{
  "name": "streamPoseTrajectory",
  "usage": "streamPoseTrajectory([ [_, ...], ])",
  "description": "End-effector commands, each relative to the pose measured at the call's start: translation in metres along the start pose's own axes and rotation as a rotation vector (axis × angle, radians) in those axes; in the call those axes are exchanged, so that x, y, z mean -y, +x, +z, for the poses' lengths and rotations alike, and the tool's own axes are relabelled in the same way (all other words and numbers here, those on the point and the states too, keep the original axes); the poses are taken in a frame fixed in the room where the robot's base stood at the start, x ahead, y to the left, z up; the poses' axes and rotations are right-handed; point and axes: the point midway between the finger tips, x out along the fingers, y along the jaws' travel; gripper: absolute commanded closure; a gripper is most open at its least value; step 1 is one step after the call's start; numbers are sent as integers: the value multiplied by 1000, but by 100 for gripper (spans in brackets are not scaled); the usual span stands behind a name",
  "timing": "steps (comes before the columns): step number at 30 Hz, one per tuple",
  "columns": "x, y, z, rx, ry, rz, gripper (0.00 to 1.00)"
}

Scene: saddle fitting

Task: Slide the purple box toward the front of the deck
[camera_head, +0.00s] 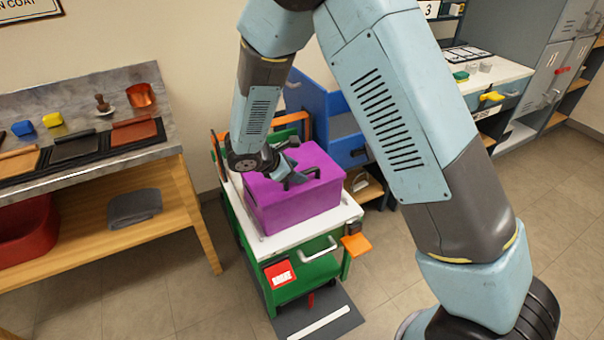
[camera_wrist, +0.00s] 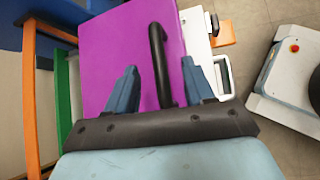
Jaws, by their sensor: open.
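The purple box (camera_head: 296,203) sits on the white deck (camera_head: 330,222) of a green cart. It has a black bar handle on top, which shows clearly in the wrist view (camera_wrist: 159,62). My gripper (camera_head: 290,172) is above the box top, with its fingers pointing down near the handle. In the wrist view my gripper (camera_wrist: 162,88) has its two blue fingers spread apart, with the handle between them. I cannot tell whether either finger touches the handle. The box's far side is partly hidden by my arm.
The green cart (camera_head: 312,272) has an orange rail at the back, a white front handle (camera_head: 318,250) and an orange side tab (camera_head: 356,244). A blue cabinet (camera_head: 345,135) stands close behind. A workbench (camera_head: 85,150) stands at left. Floor is open in front and at right.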

Motion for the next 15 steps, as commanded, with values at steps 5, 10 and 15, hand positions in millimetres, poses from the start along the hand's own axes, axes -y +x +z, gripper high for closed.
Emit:
streamPoseTrajectory([
  [5,-1,-37,0,-1,0,3,47],
  [10,-1,-66,0,-2,-1,1,47],
  [15,-1,-84,-1,-2,0,1,47],
])
